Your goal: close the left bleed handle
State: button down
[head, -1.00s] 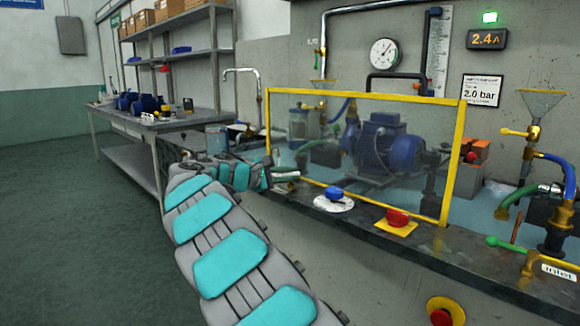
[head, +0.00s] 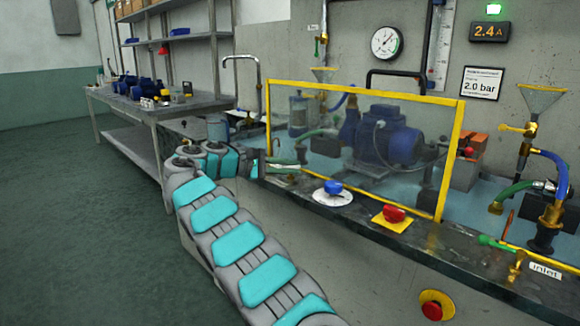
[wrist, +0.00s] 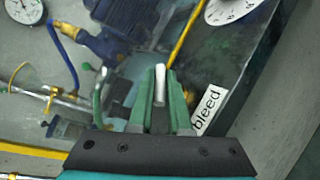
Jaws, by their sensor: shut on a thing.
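My gripper (wrist: 160,100) is shut on a pale grey bar, the bleed handle (wrist: 160,84), which stands up between the green fingers in the wrist view. The white "bleed" label (wrist: 208,110) lies just right of the fingers. In the head view my gripper (head: 270,166) is at the left end of the bench, just below the clear guard's lower left corner. There the handle is too small and too covered by my gripper to make out its angle. The lower part of the handle and its valve body are hidden by the fingers.
The yellow-framed clear guard (head: 364,95) stands close to the right of my gripper. A blue knob (head: 333,187) and a red knob (head: 394,213) sit on the bench's front edge (head: 450,246). A side table (head: 160,112) stands behind my arm; the floor at left is clear.

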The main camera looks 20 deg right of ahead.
jog(key=shift+f+g, duration=0.1)
jog(key=shift+g, duration=0.2)
dwell(0.4)
jog(key=c, duration=1.2)
grip_release()
jog(key=shift+o, duration=0.2)
